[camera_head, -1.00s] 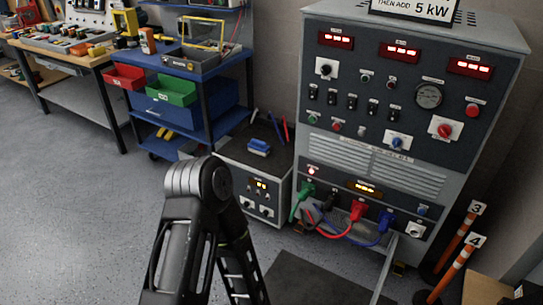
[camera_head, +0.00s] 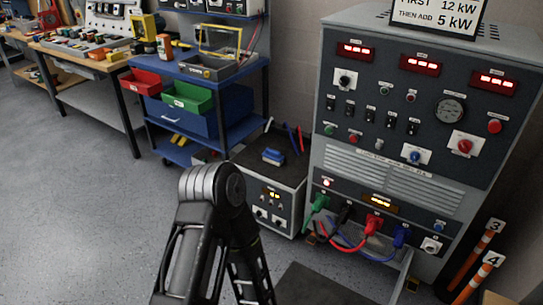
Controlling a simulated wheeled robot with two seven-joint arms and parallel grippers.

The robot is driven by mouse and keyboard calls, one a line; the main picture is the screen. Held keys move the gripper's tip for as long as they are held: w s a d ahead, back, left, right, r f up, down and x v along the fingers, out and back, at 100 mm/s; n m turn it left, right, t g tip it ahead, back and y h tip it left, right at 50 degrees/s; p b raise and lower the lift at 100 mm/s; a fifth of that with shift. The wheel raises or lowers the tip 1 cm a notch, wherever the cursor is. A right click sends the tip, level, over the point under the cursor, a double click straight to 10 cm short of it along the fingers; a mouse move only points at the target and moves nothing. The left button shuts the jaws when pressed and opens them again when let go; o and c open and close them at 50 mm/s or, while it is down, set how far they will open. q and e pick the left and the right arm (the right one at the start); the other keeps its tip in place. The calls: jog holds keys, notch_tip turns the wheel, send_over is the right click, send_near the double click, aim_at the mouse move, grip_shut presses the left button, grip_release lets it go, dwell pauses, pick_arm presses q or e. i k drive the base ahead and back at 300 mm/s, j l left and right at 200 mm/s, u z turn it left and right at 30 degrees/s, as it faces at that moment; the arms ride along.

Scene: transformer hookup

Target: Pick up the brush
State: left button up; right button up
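A small blue object (camera_head: 273,156) lies on the dark top of the low grey cabinet (camera_head: 285,215), left of the large control console. It may be the brush, but it is too small to tell. A black arm of mine rises from the bottom middle of the view, with its rounded joint in front of the floor left of the cabinet. Neither of my grippers shows, so I cannot see what they hold.
The tall grey console (camera_head: 420,130) stands at right, with green, black, red and blue plugs and cables low on its front. Orange posts (camera_head: 475,260) stand at lower right. A blue cart (camera_head: 195,115) holds red and green bins. Open floor (camera_head: 75,200) lies at left.

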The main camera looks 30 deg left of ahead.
aim_at(270, 155)
jog(key=i+j, duration=0.25)
jog(key=j, duration=0.25)
jog(key=i+j, duration=0.25)
jog(key=j, duration=0.25)
jog(key=i+j, duration=0.25)
jog(key=j, duration=0.2)
jog(key=i+j, duration=0.25)
jog(key=j, duration=0.25)
jog(key=i+j, duration=0.25)
jog(key=j, duration=0.25)
jog(key=i+j, duration=0.25)
jog(key=j, duration=0.25)
jog(key=i+j, duration=0.25)
jog(key=j, duration=0.2)
jog(key=i+j, duration=0.25)
jog(key=j, duration=0.25)
jog(key=z, duration=1.55)
